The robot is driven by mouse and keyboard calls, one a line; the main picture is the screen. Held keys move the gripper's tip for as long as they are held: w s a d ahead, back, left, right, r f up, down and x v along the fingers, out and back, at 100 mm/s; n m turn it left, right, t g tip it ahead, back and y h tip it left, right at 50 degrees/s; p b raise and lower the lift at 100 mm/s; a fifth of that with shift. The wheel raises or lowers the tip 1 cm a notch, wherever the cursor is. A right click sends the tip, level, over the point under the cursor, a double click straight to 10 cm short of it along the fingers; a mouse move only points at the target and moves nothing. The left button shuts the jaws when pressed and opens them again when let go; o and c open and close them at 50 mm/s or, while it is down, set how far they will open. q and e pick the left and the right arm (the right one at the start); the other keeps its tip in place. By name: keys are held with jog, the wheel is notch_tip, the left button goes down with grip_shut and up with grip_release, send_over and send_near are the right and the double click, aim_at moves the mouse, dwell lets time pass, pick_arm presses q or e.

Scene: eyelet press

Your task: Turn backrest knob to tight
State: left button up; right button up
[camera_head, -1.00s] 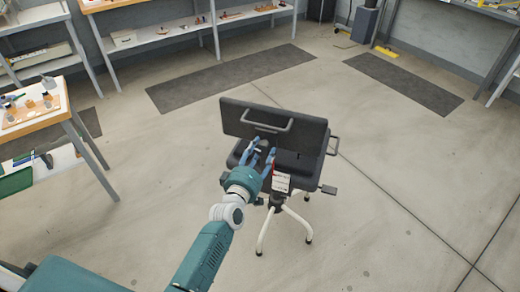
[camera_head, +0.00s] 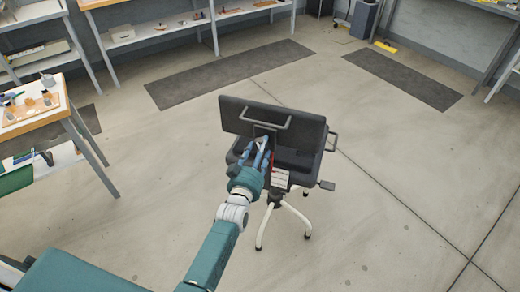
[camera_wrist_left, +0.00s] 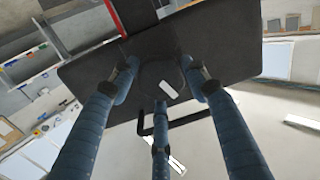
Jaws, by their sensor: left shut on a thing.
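The black office chair (camera_head: 272,118) stands upright, its backrest turned towards me. In the left wrist view the backrest (camera_wrist_left: 215,45) fills the upper middle, and the round dark backrest knob (camera_wrist_left: 150,75) with a white mark sits in front of it. My left gripper (camera_head: 263,143) reaches to the back of the chair. In the left wrist view its blue fingers (camera_wrist_left: 164,92) close around the knob from several sides. In the head view the fingers mostly hide the knob. Any tight marking is too small to read. My right gripper is not in view.
A grey loop handle (camera_head: 290,123) sticks out of the backrest above my fingers. A lever (camera_head: 327,185) juts from the seat's right side. A workbench (camera_head: 62,108) stands at the left. The floor (camera_head: 385,200) right of the chair is free.

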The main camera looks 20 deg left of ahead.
pick_arm(q)
jog(key=shift+s+a+f+m, duration=0.1)
jog(key=shift+f+m, duration=0.15)
jog(key=shift+m, duration=0.65)
jog(key=shift+f+m, duration=0.2)
jog(key=shift+m, duration=0.7)
jog(key=o, duration=0.9)
jog(key=shift+c, duration=0.2)
jog(key=shift+o, duration=1.4)
jog(key=shift+a, duration=0.1)
jog(key=shift+r, duration=0.1)
jog(key=s, duration=1.2)
jog(key=shift+w, duration=0.1)
